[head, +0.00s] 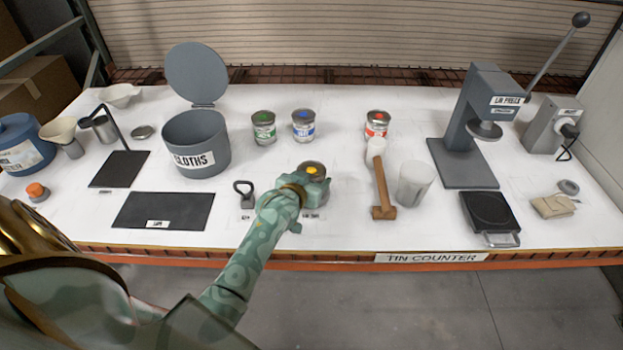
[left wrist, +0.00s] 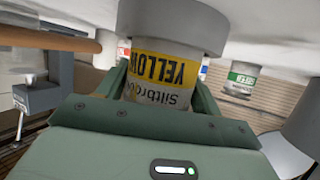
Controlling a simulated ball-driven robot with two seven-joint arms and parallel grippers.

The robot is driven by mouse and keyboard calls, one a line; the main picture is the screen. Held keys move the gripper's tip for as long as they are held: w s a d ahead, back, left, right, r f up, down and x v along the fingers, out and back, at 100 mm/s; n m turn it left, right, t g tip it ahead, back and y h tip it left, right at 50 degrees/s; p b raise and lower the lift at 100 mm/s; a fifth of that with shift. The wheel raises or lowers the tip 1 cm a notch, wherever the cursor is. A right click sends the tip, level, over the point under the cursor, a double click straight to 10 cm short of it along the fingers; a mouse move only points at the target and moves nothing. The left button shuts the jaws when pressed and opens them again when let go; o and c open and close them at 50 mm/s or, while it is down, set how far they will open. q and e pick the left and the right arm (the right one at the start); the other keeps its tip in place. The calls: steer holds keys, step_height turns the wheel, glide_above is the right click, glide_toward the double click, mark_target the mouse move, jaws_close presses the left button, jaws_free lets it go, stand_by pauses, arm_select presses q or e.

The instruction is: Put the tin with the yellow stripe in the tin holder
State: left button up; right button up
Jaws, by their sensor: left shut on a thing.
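The tin with the yellow stripe (head: 312,170) has a yellow dot on its lid and is held upright by my left gripper (head: 305,187), which is shut on it. In the left wrist view, which is upside down, its yellow label (left wrist: 165,70) shows between the fingers. A round grey tin holder (left wrist: 172,27) stands on the counter and hides the tin's lower end. The tin is at or inside this holder; I cannot tell whether it rests on the bottom. In the head view the holder is mostly hidden by my gripper. My right gripper is not in view.
Green (head: 264,128), blue (head: 303,126) and red (head: 376,125) tins stand behind. A small black handled weight (head: 245,196) is close on the left. The lid press (head: 470,130) stands farther right.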

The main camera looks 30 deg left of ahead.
arm_select(q)
steer(key=shift+f, duration=0.1)
steer(key=o, duration=1.1)
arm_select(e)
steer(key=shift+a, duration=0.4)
arm_select(q)
steer(key=shift+s+r, duration=0.2)
steer(key=shift+p+v, duration=1.45)
steer(key=shift+v, duration=4.35)
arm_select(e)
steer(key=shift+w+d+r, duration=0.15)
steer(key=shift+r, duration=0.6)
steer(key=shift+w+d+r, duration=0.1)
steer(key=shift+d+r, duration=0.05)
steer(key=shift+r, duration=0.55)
